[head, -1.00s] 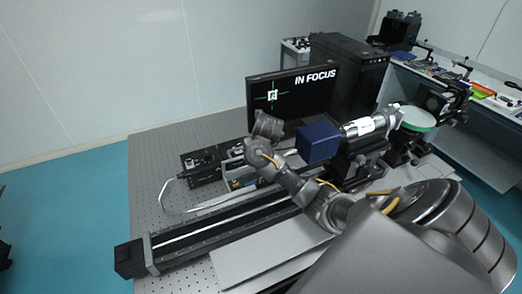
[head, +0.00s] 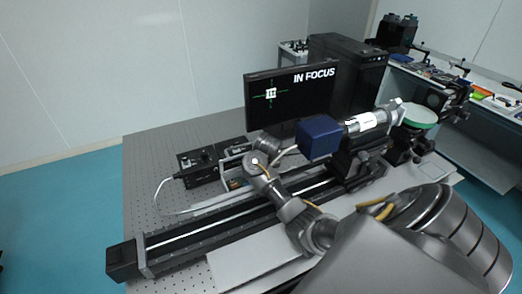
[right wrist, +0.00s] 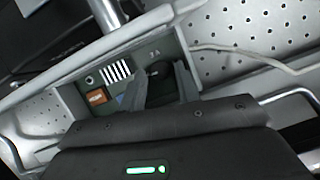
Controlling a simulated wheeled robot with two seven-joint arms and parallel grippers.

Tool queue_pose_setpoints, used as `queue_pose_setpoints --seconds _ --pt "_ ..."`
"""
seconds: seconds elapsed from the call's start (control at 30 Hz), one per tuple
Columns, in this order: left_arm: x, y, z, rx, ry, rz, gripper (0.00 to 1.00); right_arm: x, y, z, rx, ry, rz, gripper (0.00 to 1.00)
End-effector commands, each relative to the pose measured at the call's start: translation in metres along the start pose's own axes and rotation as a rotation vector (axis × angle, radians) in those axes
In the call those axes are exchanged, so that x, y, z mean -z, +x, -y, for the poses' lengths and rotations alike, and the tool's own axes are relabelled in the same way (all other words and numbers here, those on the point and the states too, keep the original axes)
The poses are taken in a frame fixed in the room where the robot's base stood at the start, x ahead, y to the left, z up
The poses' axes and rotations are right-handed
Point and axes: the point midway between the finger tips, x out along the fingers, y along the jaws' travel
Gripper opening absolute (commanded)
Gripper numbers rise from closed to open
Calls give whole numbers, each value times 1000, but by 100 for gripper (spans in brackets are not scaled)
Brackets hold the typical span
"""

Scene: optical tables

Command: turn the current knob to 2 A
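In the right wrist view, the current knob (right wrist: 160,70) is a dark round knob on a grey-green front panel (right wrist: 80,84). A small "2A" mark (right wrist: 153,52) stands just above it. My right gripper (right wrist: 160,86) has its two fingers on either side of the knob; whether they press on it is unclear. The knob's pointer cannot be made out. In the head view, the supply box (head: 232,184) is mostly hidden behind my right arm. My left gripper is not in view.
An orange switch (right wrist: 97,96) and white vent slots (right wrist: 116,70) lie left of the knob. A pale cable (right wrist: 245,52) runs right. In the head view, a black box (head: 198,167), a long rail (head: 200,238) and a monitor (head: 290,100) reading "IN FOCUS" stand nearby.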

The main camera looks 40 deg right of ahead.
Motion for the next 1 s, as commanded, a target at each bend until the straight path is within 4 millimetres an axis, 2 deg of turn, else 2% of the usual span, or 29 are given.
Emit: queue_pose_setpoints --seconds 0.03,0.13,0.47,0.7,0.87,1.0 --pt "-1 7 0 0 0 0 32 1 8 -1 -2 2 -1 32" --pt "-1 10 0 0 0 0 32 0 14 -1 -1 1 0 32" --pt "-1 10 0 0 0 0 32 0 15 0 -1 -1 0 32" --pt "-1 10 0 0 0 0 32 0 15 0 -1 -1 0 2" --pt "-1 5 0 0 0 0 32 -5 12 0 -2 11 10 0" --pt "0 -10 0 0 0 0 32 -19 4 2 0 60 43 1"
